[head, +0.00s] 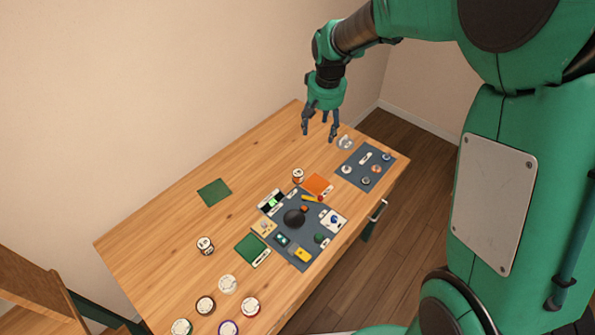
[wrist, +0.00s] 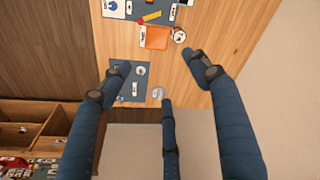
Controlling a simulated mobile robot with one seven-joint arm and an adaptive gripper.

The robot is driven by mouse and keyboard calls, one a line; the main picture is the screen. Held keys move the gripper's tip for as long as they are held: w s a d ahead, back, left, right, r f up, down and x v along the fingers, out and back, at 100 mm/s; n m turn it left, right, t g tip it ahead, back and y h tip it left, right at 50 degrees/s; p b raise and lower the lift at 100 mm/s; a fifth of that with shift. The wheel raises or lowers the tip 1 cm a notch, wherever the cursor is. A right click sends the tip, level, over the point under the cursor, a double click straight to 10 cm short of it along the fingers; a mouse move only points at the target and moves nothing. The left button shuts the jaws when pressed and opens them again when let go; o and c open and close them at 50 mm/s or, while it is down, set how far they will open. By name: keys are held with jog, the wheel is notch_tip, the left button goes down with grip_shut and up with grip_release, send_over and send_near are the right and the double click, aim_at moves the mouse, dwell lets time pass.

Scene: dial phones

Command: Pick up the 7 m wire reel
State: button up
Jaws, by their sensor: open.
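Several wire reels stand on the wooden table, but their length labels are too small to read, so I cannot tell which is the 7 m reel. One reel (head: 298,176) stands beside the orange square and also shows in the wrist view (wrist: 179,35). Another reel (head: 205,245) stands alone left of the middle. More reels, such as a pale one (head: 228,284) and a red-rimmed one (head: 250,307), are grouped at the near end. My gripper (head: 320,130) is open and empty above the far end of the table; its three spread fingers show in the wrist view (wrist: 160,80).
A blue-grey mat (head: 283,257) holds a dark round object and several small parts. A second mat (head: 350,172) holds small round pieces. A clear round item (head: 345,142) lies near the far edge. Bare table surrounds the green square (head: 214,193).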

jog(key=w+a+f+g+p, duration=0.1)
jog(key=w+a+f+p, duration=0.15)
jog(key=w+f, duration=0.6)
send_over(298, 172)
notch_tip(298, 172, down, 13)
jog(key=shift+a+r+n+g, duration=0.2)
jog(key=shift+n+g, duration=0.1)
jog(key=shift+g, duration=0.1)
jog(key=shift+d+f, duration=0.1)
jog(key=shift+f, duration=4.2)
jog(key=shift+s+f, duration=0.1)
jog(key=shift+f, duration=2.45)
